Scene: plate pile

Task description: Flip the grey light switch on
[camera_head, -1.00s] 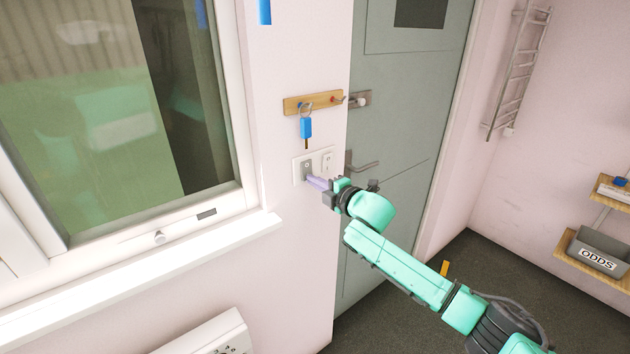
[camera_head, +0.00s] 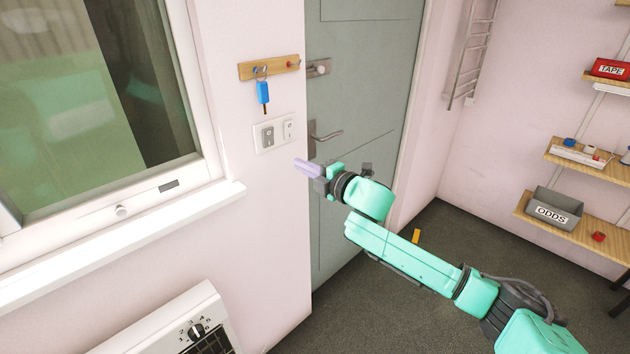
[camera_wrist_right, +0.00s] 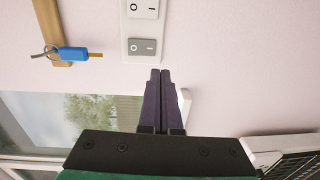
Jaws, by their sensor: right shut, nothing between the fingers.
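The grey light switch (camera_head: 268,137) is the left rocker on a white wall plate (camera_head: 260,150), beside a white rocker (camera_head: 289,129). In the wrist view the grey rocker (camera_wrist_right: 142,46) shows O and I marks, just beyond my fingertips. I cannot tell which way it is tipped. My right gripper (camera_head: 297,162) is shut and empty, with purple fingers. It is below and to the right of the grey switch in the head view and looks apart from it. The wrist view shows the shut fingers (camera_wrist_right: 160,72) side by side. My left gripper is not in view.
A wooden key rack (camera_head: 270,68) with a hanging blue key (camera_head: 263,92) is above the plate. A grey door (camera_head: 355,90) with a handle (camera_head: 325,135) is to the right, a window sill (camera_head: 120,235) to the left. A white heater (camera_head: 165,325) is below.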

